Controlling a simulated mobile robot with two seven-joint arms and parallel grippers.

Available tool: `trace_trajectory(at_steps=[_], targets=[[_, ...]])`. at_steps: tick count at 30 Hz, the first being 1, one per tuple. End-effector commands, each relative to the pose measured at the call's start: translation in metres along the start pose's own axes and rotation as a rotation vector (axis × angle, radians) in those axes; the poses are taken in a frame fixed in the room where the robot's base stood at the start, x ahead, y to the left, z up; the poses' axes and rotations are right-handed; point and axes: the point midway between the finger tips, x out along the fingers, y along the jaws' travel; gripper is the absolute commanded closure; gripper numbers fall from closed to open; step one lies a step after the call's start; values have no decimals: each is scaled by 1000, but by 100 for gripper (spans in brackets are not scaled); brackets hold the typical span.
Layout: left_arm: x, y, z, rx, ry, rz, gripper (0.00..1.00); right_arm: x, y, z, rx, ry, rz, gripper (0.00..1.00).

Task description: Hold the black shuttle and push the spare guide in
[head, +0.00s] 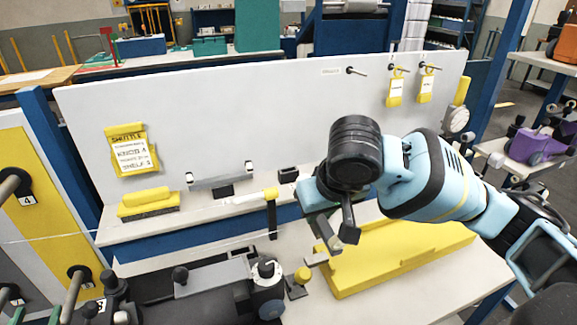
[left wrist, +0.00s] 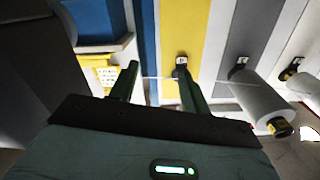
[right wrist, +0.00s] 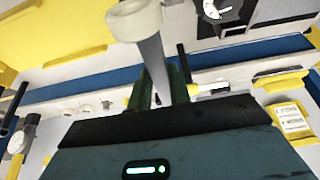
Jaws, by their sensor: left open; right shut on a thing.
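My right gripper (right wrist: 160,88) is shut on a grey stem with a pale ring at its end (right wrist: 136,20); I cannot tell for sure that this is the spare guide. In the head view my right gripper (head: 338,236) hangs above the table beside a yellow tray, and my wrist hides part of it. My left gripper (left wrist: 158,85) is open and empty, facing a striped panel with pegs. I cannot make it out clearly in the head view. Dark machinery with a flat grey plate (head: 212,278) fills the lower left; I cannot pick out the black shuttle there.
A yellow tray (head: 400,258) lies on the white table right of centre. A white backboard (head: 250,110) stands behind, with a yellow sign (head: 132,150) and hanging yellow tags. A striped panel (head: 40,180) with pegs is at the left. A grey roll (left wrist: 262,100) sticks out from it.

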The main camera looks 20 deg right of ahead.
Motion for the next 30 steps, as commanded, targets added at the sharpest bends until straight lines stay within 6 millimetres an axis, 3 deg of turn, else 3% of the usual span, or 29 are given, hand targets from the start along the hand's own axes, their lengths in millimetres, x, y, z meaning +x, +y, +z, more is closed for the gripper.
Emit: trace_trajectory(at_steps=[1, 7, 11, 15, 23, 30], targets=[[14, -2, -22, 15, 37, 3, 53, 0, 0, 0, 0, 1, 0, 100], [54, 8, -96, 57, 124, 44, 53, 0, 0, 0, 0, 1, 0, 100], [72, 38, -139, 68, 139, 121, 53, 0, 0, 0, 0, 1, 0, 100], [83, 80, -179, 94, 134, 234, 53, 0, 0, 0, 0, 1, 0, 100], [78, 164, -247, 232, 120, 474, 53, 0, 0, 0, 0, 1, 0, 100], [47, 233, -287, 464, 86, 696, 53, 0, 0, 0, 0, 1, 0, 100]])
